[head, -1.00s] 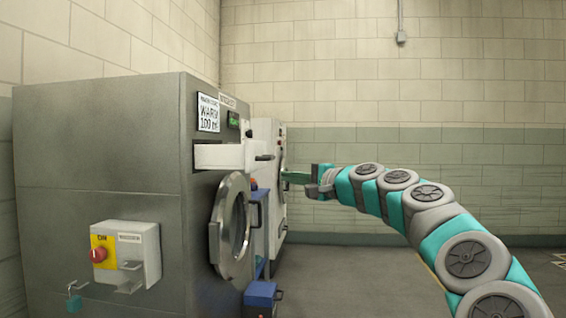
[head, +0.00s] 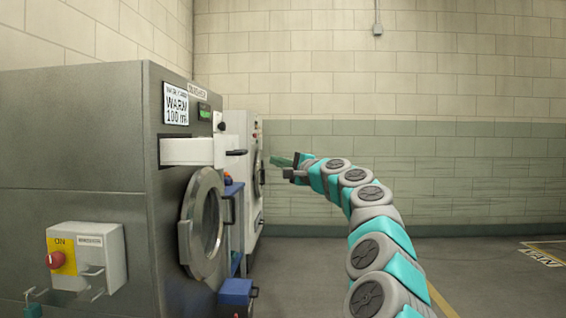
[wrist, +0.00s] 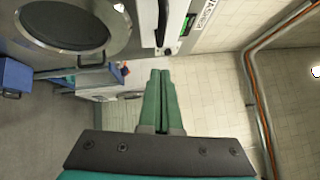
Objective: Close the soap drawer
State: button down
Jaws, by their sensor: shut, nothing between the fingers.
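The white soap drawer (head: 188,151) sticks out of the front of the grey washer (head: 80,165), below its label and green display. Its dark handle (head: 236,152) points right. My gripper (head: 274,161) is to the right of the handle, at about the same height in the picture, and apart from it. In the wrist view, the green fingers of my gripper (wrist: 160,75) lie together with nothing between them. The drawer (wrist: 146,22) shows there at the top, cut off by the frame edge, ahead of the fingertips.
A second white machine (head: 247,170) is behind. The floor to the right (head: 475,275) is clear.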

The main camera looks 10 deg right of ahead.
aim_at(246, 153)
jog(key=w+a+p, duration=0.1)
jog(key=w+a, duration=0.1)
jog(key=a, duration=0.1)
jog(key=w+a+r+p, duration=0.1)
jog(key=w+a, duration=0.1)
jog(key=w, duration=0.1)
jog(key=shift+w+a+r, duration=0.2)
jog(key=shift+w+a, duration=0.05)
jog(key=shift+a, duration=0.15)
jog(key=shift+a, duration=0.1)
dwell(0.4)
